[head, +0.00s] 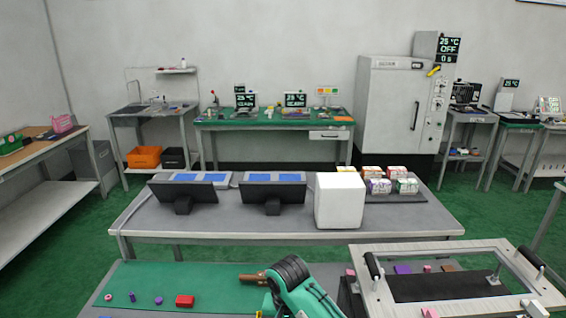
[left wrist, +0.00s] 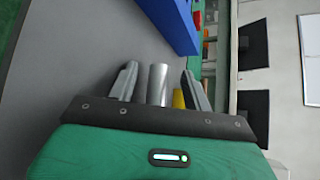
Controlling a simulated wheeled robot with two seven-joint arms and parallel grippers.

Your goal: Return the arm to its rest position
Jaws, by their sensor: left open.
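My left gripper (left wrist: 160,68) shows in the left wrist view with its two grey fingers apart. A silver cylinder (left wrist: 157,84) stands in the gap between the fingers in the picture. I cannot tell whether it lies between them or beyond them, and no finger visibly touches it. A yellow piece (left wrist: 178,98) shows beside it. In the head view a green and black arm part of mine reaches over the near bench at bottom centre. A brown, rod-like piece (head: 254,278) shows beside it. The left fingers cannot be made out there. My right gripper is not visible.
The near green bench top (head: 140,280) carries a red block (head: 185,301) and small pieces. A metal frame (head: 440,250) with black handles stands at right. Behind, a grey table (head: 225,220) holds two screens and a white box (head: 340,200). A blue block (left wrist: 172,22) is near my left gripper.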

